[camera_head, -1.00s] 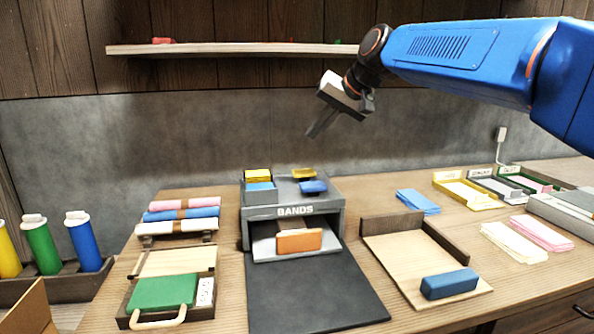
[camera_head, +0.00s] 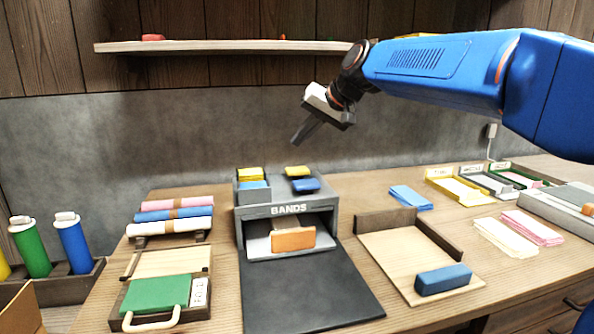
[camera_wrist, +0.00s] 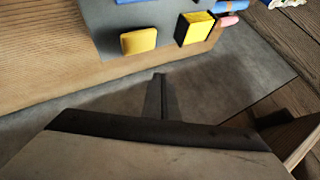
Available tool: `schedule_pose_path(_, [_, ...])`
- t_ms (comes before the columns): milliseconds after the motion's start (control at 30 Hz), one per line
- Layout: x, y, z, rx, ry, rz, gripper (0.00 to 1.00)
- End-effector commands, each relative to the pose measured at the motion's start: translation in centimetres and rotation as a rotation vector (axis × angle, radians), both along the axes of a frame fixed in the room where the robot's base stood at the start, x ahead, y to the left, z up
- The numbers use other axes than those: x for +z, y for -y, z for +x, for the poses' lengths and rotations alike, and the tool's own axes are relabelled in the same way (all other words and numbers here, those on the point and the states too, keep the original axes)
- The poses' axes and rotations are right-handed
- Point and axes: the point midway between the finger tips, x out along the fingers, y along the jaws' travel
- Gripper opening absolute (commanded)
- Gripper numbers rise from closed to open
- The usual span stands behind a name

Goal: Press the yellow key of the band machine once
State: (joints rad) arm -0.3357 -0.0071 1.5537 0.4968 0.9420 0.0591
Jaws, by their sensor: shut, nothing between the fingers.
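The grey band machine (camera_head: 262,211), marked BANDS, stands on the table. Its yellow key (camera_head: 297,170) is on the top, behind a blue key (camera_head: 306,185). The yellow key also shows in the wrist view (camera_wrist: 138,41), above and a little left of the fingertips. My gripper (camera_head: 296,138) is shut and empty, its fingers pointing down and left. In the head view the tips are above the yellow key, with a gap between them. In the wrist view my gripper (camera_wrist: 158,82) is apart from the key.
A holder with yellow (camera_head: 250,173) and blue pieces sits on the machine's top left. An orange block (camera_head: 293,239) is in the machine's mouth. A shelf (camera_head: 220,47) runs along the wall above. The space around the fingers is clear.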

Motion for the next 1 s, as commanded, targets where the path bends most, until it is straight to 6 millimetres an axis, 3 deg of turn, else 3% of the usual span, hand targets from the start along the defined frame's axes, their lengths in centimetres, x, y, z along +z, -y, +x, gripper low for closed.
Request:
schedule_pose_path(433, [-4.4, 0.0, 0.0, 0.000, -0.001, 0.000, 0.00])
schedule_pose_path(1000, [-4.9, 0.0, 0.0, 0.000, 0.000, 0.000, 0.00])
